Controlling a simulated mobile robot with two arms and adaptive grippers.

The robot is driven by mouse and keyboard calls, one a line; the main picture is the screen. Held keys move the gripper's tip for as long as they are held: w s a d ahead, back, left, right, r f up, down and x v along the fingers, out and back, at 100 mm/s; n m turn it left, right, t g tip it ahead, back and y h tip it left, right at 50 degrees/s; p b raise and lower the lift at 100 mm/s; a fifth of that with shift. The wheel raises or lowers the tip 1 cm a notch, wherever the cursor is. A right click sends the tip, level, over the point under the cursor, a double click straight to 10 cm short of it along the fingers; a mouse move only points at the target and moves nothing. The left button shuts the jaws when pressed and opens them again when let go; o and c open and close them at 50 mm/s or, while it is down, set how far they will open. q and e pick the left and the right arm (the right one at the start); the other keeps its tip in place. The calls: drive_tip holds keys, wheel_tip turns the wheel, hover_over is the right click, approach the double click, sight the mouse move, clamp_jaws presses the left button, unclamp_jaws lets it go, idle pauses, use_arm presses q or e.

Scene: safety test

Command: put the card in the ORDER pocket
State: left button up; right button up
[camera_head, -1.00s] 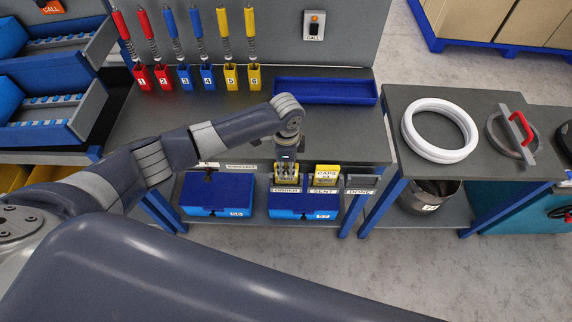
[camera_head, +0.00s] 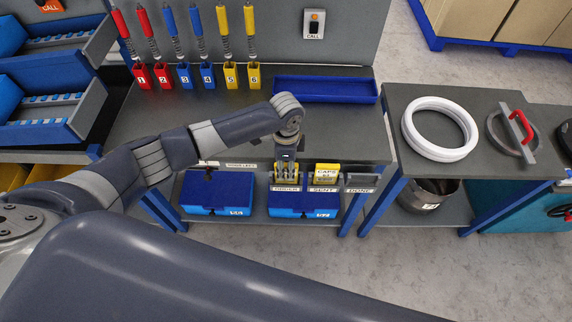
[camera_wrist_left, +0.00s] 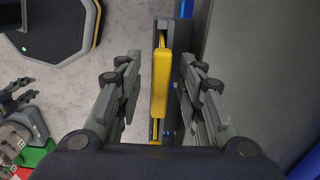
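My left gripper (camera_head: 286,178) points down at the ORDER pocket (camera_head: 286,189) on the front edge of the workbench. In the left wrist view, its two fingers (camera_wrist_left: 160,92) stand apart on both sides of a yellow card (camera_wrist_left: 160,85), with a gap on each side. The card stands on edge in line with a narrow dark holder; how deep it sits in the pocket is hidden. To the right are the SENT pocket (camera_head: 319,190), with a yellow CAPS card (camera_head: 327,174) in it, and the DONE pocket (camera_head: 360,190). What seems my right gripper (camera_wrist_left: 18,98) shows at the left wrist view's left edge.
Blue boxes (camera_head: 215,193) stand on the shelf below. A blue tray (camera_head: 325,91) and several numbered holders (camera_head: 208,76) with coloured tools line the bench's back. A white ring (camera_head: 439,130) lies on the right table. The bench middle is mostly clear beneath my arm.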

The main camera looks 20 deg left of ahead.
use_arm(q)
wheel_tip(320, 180, up, 19)
drive_tip(key=p, duration=0.8)
drive_tip(key=shift+p, duration=0.3)
idle(0.8)
